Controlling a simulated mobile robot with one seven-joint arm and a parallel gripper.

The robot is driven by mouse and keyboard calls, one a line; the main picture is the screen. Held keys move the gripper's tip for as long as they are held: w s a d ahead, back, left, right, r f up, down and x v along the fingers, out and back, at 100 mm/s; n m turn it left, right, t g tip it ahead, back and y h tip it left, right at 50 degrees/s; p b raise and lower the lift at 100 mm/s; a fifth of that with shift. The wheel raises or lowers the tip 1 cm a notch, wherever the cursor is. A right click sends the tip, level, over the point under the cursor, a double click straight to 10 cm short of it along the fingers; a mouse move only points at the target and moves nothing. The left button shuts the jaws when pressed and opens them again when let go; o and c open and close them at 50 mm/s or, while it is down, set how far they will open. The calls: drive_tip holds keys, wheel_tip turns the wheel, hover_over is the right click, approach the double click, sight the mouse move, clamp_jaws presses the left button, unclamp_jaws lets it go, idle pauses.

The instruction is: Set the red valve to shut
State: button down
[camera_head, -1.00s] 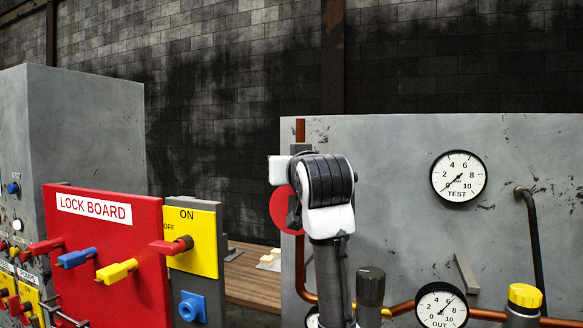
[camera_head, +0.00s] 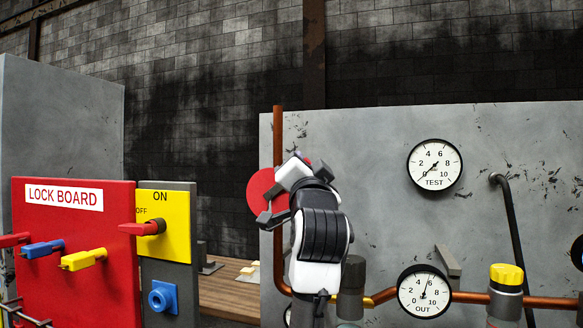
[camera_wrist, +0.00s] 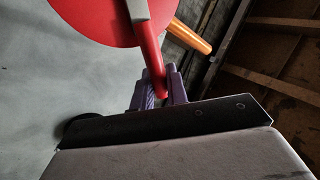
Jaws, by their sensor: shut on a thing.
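The red valve shows as a round red disc (camera_head: 262,190) on the copper pipe at the left side of the grey panel. My arm hides part of it in the head view. In the wrist view the red disc (camera_wrist: 98,18) fills the top, with a red lever (camera_wrist: 150,55) running down from it. My gripper (camera_wrist: 160,92) is shut on the lower end of this lever, with a purple finger on each side. In the head view the gripper's fingers are mostly hidden behind my wrist.
The panel carries a TEST gauge (camera_head: 434,167), an OUT gauge (camera_head: 424,291), a yellow-capped knob (camera_head: 506,275) and a bent black lever (camera_head: 508,225). A red lock board (camera_head: 75,235) and a yellow ON/OFF switch plate (camera_head: 176,232) stand at left. A wooden bench (camera_head: 228,295) lies between.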

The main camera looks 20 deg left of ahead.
wheel_tip(320, 180, down, 6)
drive_tip(key=d+m+t+h+b, duration=0.2)
drive_tip(key=m+t+h+b, duration=0.1)
drive_tip(key=m+h, duration=0.6)
drive_tip(key=shift+m+b, duration=0.45)
drive_tip(key=shift+m, duration=1.75)
drive_tip(key=shift+d+f, duration=0.15)
drive_tip(key=shift+f, duration=0.05)
drive_tip(key=c, duration=1.5)
unclamp_jaws()
drive_tip(key=shift+o, duration=0.2)
drive_tip(key=b+v, duration=0.4)
drive_tip(key=v, duration=1)
drive_tip(key=shift+b, duration=0.3)
